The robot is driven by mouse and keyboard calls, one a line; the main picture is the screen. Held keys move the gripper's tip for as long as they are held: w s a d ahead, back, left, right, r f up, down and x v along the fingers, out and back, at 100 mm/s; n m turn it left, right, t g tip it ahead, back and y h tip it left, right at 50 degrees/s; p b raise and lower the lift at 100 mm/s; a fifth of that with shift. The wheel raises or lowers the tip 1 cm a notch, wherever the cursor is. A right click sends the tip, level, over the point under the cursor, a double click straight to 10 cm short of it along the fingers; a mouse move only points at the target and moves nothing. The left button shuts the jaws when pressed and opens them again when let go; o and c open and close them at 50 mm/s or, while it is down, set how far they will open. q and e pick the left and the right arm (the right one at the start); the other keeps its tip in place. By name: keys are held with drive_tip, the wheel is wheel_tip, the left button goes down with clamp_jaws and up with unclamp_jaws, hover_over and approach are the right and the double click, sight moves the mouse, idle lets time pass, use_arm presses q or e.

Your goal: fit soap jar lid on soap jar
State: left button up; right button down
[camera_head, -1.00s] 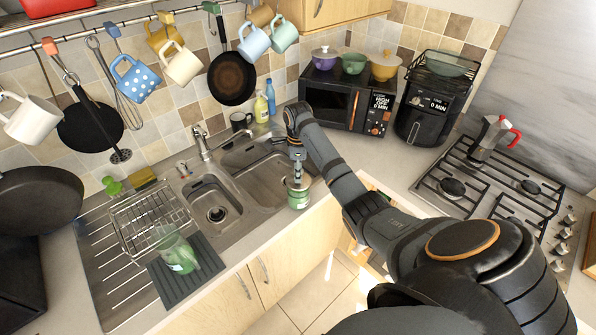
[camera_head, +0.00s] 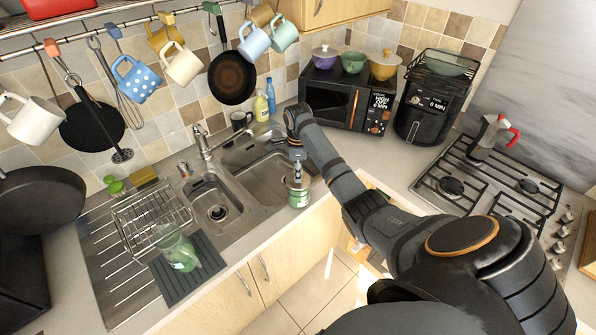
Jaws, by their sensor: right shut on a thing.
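The small green soap jar (camera_head: 299,198) stands upright at the front edge of the counter, right of the sink. My right gripper (camera_head: 297,177) points straight down directly over it, fingers at the jar's mouth. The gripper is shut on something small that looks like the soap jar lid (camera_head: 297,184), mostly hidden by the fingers. I cannot tell whether the lid touches the jar's rim or sits just above it. My left gripper is not in view.
The double sink (camera_head: 250,175) lies left of the jar. A microwave (camera_head: 348,105) is behind my right arm. Mugs and pans hang from a rail above.

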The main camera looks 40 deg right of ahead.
drive_tip(key=shift+f, duration=0.7)
idle(0.4)
drive_tip(key=c, duration=0.6)
unclamp_jaws()
drive_tip(key=shift+r, duration=0.2)
wheel_tip(320, 180, up, 7)
drive_tip(key=shift+r, duration=0.1)
